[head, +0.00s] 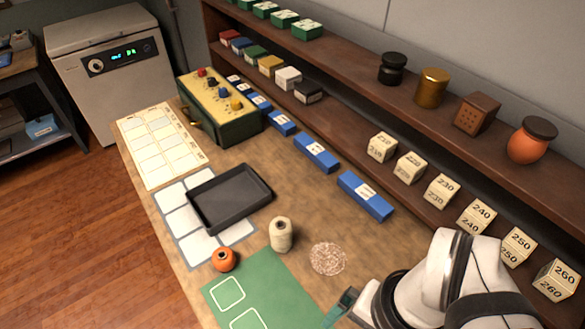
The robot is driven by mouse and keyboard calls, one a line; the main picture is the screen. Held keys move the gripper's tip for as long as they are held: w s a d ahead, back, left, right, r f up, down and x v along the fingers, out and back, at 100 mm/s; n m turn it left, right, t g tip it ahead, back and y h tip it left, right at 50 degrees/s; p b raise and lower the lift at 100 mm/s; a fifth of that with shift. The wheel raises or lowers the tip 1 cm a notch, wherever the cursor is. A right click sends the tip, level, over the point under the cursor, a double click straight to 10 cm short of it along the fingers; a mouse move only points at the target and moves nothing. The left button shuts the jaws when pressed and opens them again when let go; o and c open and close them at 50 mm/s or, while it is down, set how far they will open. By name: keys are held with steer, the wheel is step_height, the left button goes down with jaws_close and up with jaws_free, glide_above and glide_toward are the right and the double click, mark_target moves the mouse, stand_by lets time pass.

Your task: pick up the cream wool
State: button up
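The cream wool (281,236) is a small upright cream spool or cone on the wooden table, in the middle of the head view. It stands just beyond the green mat (268,277). My gripper (341,305) shows as a small teal piece at the end of my white arm, at the lower right, over or beside the mat. It is apart from the wool, to the right and nearer the bottom of the picture. Its fingers are too small and partly hidden to tell whether they are open.
An orange pot (223,260) stands left of the wool. A black tray (229,222) lies behind it on a white-squared sheet (172,195). A round speckled mat (328,259) lies right of the wool. Blue boxes (366,195) line the shelf unit (300,125). A yellow-topped box (219,110) stands farther back.

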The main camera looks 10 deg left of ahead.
steer(key=shift+c, duration=0.3)
steer(key=c, duration=0.5)
